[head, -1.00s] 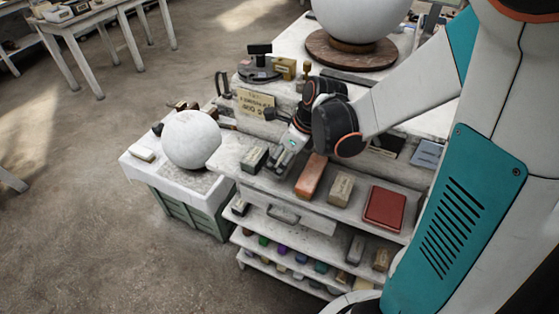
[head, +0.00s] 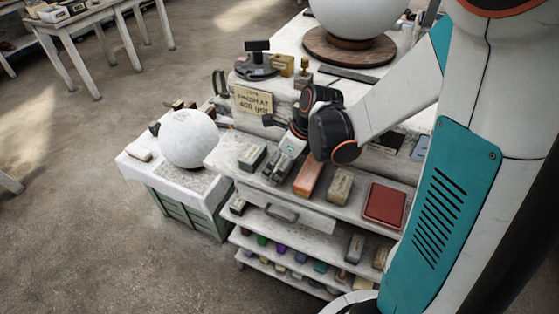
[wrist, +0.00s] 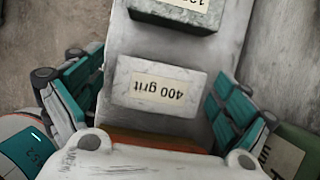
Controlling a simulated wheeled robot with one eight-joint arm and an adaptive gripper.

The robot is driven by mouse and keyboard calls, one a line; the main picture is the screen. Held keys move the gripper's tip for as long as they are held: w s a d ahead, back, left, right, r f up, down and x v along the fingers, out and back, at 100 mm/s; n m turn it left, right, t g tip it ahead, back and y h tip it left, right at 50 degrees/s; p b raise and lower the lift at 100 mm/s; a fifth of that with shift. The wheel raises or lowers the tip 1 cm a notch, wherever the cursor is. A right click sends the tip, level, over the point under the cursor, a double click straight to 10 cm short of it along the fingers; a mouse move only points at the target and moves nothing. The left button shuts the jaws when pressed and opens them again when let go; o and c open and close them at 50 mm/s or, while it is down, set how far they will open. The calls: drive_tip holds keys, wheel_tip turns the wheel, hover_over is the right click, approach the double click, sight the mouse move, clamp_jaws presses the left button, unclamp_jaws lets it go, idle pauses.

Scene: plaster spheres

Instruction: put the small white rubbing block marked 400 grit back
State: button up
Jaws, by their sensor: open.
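The small white rubbing block (wrist: 140,72) lies on a pale shelf, its "400 grit" label upside down in the wrist view. My gripper (wrist: 157,103) is open, with one teal finger on each side of the block and a visible gap on both sides. In the head view my gripper (head: 280,170) is low at the front of the upper shelf, between a dark grey block (head: 252,158) and an orange block (head: 308,177). I cannot make out the white block there; the gripper covers that spot.
A sign (head: 253,100) reading "400 grit" stands behind. At left, a low stand (head: 190,195) bears a white sphere (head: 188,139) and a pale block (head: 139,153).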

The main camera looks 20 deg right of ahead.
drive_tip(key=shift+r, duration=0.15)
drive_tip(key=p+v, duration=0.5)
drive_tip(key=v, duration=0.2)
drive_tip(key=shift+r+p, duration=0.25)
drive_tip(key=shift+p, duration=0.05)
